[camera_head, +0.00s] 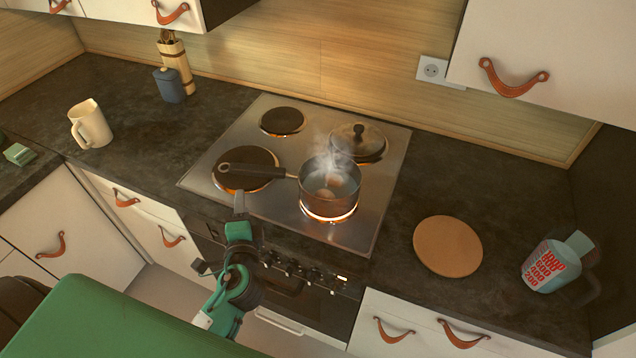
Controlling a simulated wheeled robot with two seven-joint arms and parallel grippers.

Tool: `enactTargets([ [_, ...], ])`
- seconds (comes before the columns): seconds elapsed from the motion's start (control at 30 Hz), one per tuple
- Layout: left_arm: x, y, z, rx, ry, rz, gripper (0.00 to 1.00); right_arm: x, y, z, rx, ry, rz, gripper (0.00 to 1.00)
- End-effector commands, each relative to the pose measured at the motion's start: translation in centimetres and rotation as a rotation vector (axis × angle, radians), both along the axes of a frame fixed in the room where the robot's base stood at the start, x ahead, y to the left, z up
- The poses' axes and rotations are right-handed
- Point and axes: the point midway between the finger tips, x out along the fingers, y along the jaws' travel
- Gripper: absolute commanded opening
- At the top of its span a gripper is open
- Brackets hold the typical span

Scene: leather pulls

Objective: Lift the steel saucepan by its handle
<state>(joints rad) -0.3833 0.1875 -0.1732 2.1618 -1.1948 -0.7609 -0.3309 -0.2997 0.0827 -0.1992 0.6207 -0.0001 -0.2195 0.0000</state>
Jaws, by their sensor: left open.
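The steel saucepan (316,200) stands on the front right burner, which glows orange under it. Its dark handle (258,171) points left, over the front left burner. Steam rises from the pan, and a pale roundish thing shows in the liquid inside. My left gripper (240,200) is open, just below the handle in the picture, at the front edge of the hob. It appears apart from the handle and holds nothing. Its fingers overlap in this view, so the gap between them is hard to see. My right gripper is not in view.
The hob (375,215) has a lid (352,139) on its back right burner. A round brown board (447,246) and a measuring jug (552,266) stand to the right. A cream mug (92,124) and blue jar (169,86) stand left. Cabinets hang above.

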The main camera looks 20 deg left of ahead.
Motion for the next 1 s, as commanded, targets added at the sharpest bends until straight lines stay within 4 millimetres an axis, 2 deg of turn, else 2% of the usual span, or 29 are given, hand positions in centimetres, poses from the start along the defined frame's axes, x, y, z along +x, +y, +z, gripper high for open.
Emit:
enactTargets([
  [0.2,1.7,-0.4,1.0,0.122,-0.019,-0.045,0.44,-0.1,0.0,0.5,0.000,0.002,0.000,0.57],
  [0.6,7.9,2.5,1.2,0.122,-0.018,-0.045,0.44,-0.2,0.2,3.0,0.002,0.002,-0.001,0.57],
  [0.83,9.1,3.1,1.0,0.119,-0.018,-0.044,0.44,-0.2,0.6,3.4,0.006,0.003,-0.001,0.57],
  [1.0,11.0,3.8,1.0,0.121,-0.017,-0.044,0.44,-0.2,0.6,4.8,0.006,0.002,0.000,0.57],
])
